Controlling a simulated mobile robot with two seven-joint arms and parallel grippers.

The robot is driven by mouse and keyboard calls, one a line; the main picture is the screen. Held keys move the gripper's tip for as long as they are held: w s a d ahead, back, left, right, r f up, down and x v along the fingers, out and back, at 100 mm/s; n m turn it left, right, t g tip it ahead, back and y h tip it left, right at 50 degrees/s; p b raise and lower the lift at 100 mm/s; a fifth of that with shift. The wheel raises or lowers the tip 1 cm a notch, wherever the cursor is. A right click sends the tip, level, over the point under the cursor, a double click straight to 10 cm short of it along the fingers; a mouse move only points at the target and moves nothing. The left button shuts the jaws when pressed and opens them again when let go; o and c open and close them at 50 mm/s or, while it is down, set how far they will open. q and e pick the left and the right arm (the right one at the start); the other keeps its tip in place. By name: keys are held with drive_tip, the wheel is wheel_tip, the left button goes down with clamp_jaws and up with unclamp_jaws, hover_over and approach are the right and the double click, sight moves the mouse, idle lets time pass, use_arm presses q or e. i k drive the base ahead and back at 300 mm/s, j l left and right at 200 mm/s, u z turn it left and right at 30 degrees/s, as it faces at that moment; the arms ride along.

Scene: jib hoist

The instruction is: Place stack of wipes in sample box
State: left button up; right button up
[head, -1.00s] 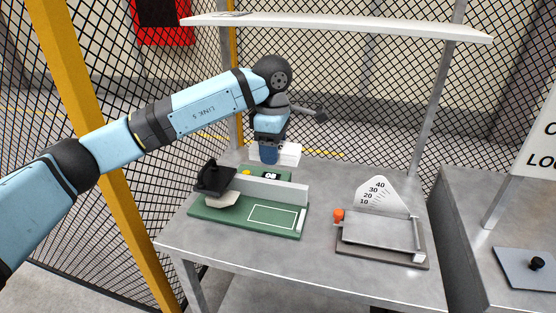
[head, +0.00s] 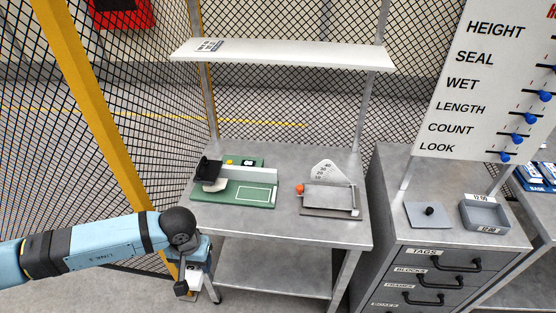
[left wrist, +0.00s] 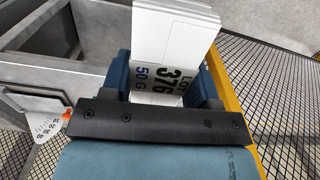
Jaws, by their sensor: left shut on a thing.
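My left gripper (head: 196,262) is at the left front of the bench, low beside its front left leg. In the left wrist view its blue fingers (left wrist: 165,84) are shut on a white stack (left wrist: 176,35), which I take for the wipes. A label on it reads LOT, 376 and 50 G. The stack's white lower part (head: 194,281) shows below the gripper in the head view. A small grey open box (head: 484,230) with 12:00 tags stands on the cabinet at right; I cannot tell if it is the sample box. My right gripper is not in view.
The steel bench (head: 320,232) holds a green board (head: 235,196) with a black-handled device and a grey plate gauge (head: 331,200). A shelf (head: 290,55) hangs above. A grey plate with a black knob (head: 430,211) lies beside the box. A yellow post (head: 85,100) and mesh fence stand left.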

sight(481, 219)
drive_tip(key=i+l, duration=0.1)
drive_tip(key=l, duration=2.15)
drive_tip(key=l+u, duration=0.1)
drive_tip(key=l, duration=2.15)
drive_tip(key=i+l, duration=0.4)
drive_tip(key=i, duration=0.15)
